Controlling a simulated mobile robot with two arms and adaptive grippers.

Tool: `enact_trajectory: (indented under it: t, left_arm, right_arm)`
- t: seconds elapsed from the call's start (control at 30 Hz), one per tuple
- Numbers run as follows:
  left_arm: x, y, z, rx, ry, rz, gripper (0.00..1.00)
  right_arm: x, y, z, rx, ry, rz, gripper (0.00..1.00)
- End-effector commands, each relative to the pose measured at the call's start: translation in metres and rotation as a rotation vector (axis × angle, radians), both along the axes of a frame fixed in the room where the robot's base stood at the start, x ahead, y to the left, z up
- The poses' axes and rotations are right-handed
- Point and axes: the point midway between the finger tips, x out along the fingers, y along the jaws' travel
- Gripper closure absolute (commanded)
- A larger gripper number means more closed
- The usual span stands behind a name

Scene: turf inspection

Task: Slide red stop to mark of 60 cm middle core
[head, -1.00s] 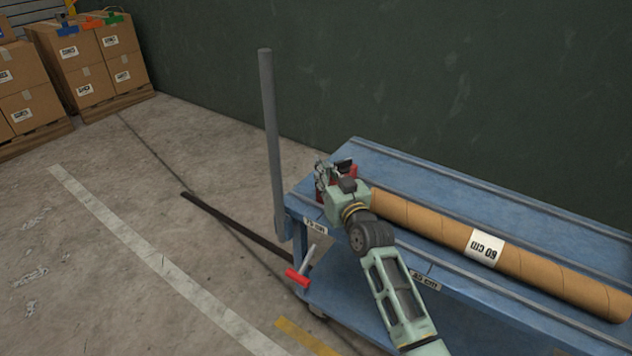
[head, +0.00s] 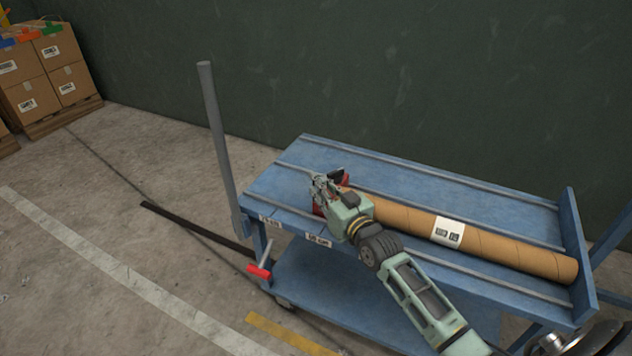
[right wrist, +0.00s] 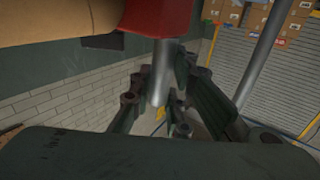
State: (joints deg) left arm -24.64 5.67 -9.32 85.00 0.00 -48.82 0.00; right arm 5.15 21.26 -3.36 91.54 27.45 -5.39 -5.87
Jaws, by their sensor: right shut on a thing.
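A brown cardboard core (head: 495,243) with a white label lies along the blue cart (head: 300,160); the label is too blurred to read. The red stop (head: 320,207) is at the core's left end, mostly hidden by my right gripper (head: 324,188). In the right wrist view the red stop (right wrist: 158,15) is at the top, with a grey metal pin (right wrist: 162,75) below it between the fingers of the right gripper (right wrist: 165,95). The right gripper is shut on the stop. Two small white mark labels (head: 318,240) are on the cart's front edge; the left gripper is out of view.
A grey upright post (head: 218,140) stands at the cart's left end. A red-handled lever (head: 260,271) hangs below the front edge. An upright blue end plate (head: 578,255) closes the right end. Stacked boxes (head: 45,75) stand far left.

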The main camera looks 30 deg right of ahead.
Motion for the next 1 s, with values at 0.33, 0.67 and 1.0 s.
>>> enact_trajectory:
  t: [0.33, 0.67, 1.0]
  left_arm:
    - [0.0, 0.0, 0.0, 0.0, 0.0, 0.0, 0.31]
    - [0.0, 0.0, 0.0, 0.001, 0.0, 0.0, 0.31]
    - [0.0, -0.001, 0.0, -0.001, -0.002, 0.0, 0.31]
  right_arm:
    - [0.0, -0.001, 0.0, -0.001, 0.0, -0.001, 0.81]
    - [0.0, 0.0, 0.0, 0.0, 0.0, -0.001, 0.64]
    - [-0.017, -0.002, -0.002, 0.0, 0.003, -0.001, 0.64]
